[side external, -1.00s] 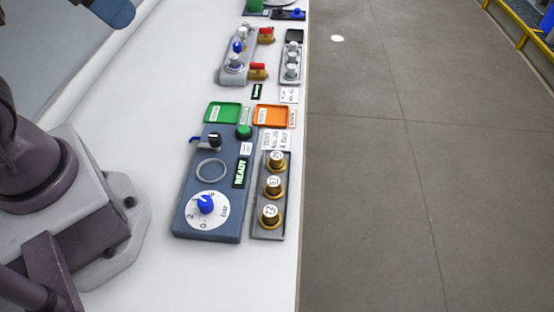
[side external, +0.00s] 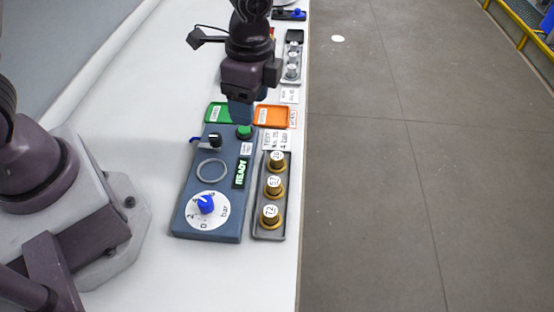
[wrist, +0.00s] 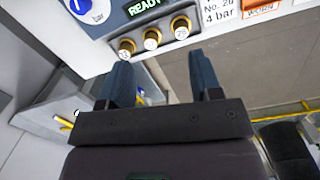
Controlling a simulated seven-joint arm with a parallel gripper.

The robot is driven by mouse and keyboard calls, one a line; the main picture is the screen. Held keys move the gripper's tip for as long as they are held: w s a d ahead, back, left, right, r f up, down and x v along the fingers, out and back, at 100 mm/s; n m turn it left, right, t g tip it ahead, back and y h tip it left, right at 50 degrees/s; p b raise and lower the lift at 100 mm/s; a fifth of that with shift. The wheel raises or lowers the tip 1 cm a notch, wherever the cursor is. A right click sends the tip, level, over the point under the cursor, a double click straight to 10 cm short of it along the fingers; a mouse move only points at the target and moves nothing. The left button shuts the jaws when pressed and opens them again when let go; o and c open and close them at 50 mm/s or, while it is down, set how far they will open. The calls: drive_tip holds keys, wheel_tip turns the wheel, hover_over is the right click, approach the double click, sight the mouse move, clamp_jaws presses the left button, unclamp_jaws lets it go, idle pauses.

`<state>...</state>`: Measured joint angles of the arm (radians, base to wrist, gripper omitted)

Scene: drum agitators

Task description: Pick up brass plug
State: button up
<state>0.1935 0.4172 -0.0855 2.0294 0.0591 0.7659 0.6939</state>
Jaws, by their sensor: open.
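Several brass plugs with white numbered tops stand in a row in a grey tray (side external: 284,231) on the right of the bench. The near plug (side external: 270,215), the middle plug (side external: 274,186) and the far plug (side external: 277,161) are all upright. In the wrist view the same row shows at the top, with plugs (wrist: 126,46), (wrist: 152,38) and (wrist: 181,26). My gripper (side external: 241,112) hangs above the bench beyond the tray, near the green and orange trays. In the wrist view its two blue fingers (wrist: 163,88) are apart, with nothing between them.
A blue-grey panel (side external: 190,226) with a dial, a ring, a green button and a READY display lies left of the plugs. A green tray (side external: 217,112) and an orange tray (side external: 271,117) are behind it. Open floor (side external: 420,200) lies past the bench edge.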

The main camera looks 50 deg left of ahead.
sight(277, 155)
drive_tip(key=w+f+m, duration=0.1)
drive_tip(key=f+m, duration=0.1)
drive_tip(key=f, duration=0.3)
drive_tip(key=w+d+f+m, duration=0.1)
drive_tip(key=w+f+m, duration=0.1)
drive_tip(key=f, duration=0.3)
drive_tip(key=w+d+f+m, duration=0.1)
drive_tip(key=f+m, duration=0.1)
drive_tip(key=f, duration=0.3)
drive_tip(key=shift+w+f+t, duration=0.15)
drive_tip(key=shift+t, duration=0.25)
drive_tip(key=shift+c, duration=0.4)
clamp_jaws()
